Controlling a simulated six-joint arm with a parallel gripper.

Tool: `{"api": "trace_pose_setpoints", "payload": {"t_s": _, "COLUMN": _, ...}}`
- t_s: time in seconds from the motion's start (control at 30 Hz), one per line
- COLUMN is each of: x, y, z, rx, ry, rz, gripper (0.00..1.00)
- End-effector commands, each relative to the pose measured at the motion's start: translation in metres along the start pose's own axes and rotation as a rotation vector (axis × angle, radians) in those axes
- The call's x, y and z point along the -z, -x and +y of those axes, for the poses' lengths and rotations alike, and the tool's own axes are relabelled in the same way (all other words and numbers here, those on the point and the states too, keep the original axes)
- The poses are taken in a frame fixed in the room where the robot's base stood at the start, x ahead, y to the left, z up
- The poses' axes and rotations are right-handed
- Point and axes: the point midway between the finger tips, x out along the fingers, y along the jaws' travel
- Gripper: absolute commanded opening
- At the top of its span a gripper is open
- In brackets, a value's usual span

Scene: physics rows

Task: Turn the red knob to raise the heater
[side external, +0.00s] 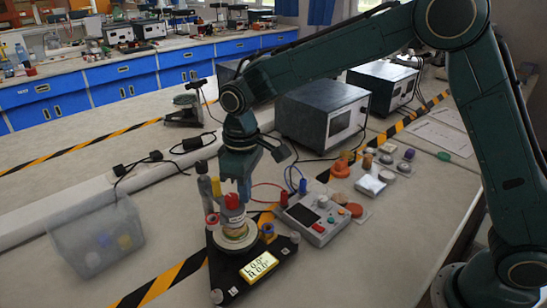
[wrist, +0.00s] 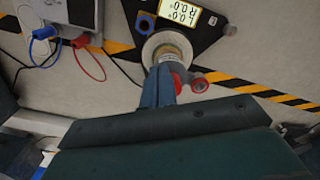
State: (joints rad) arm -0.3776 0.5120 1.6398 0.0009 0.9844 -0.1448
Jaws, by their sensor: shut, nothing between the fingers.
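A red knob (side external: 232,201) tops a round stacked device on a black triangular base (side external: 222,275). In the wrist view the knob (wrist: 178,80) shows partly behind my fingers. A pale round disc (side external: 235,238) lies under the stack. A lit yellow display (side external: 259,266) on the base reads L 0.0° and R 0.0°. My gripper (side external: 244,197) points down at the knob; its fingers (wrist: 160,74) are shut with nothing between them. They overlap the knob in view, and I cannot tell whether they touch it. I cannot clearly pick out a heater.
A grey control box (side external: 312,216) with red and blue cables stands right of the base. A clear bin (side external: 97,240) with several caps stands at the left. Grey cylinders (side external: 205,185) stand close behind the stack. Several small parts (side external: 370,180) lie at the right.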

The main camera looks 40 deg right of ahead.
Motion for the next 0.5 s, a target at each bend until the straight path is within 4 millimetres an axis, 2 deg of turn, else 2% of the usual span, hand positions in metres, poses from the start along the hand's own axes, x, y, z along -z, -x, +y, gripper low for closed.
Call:
{"api": "trace_pose_setpoints", "payload": {"t_s": 0.27, "x": -0.002, "y": 0.001, "z": 0.0, "rx": 0.001, "ry": 0.001, "rz": -0.003, "gripper": 0.0}}
{"api": "trace_pose_setpoints", "payload": {"t_s": 0.5, "x": -0.002, "y": 0.015, "z": 0.0, "rx": 0.001, "ry": 0.002, "rz": -0.002, "gripper": 0.0}}
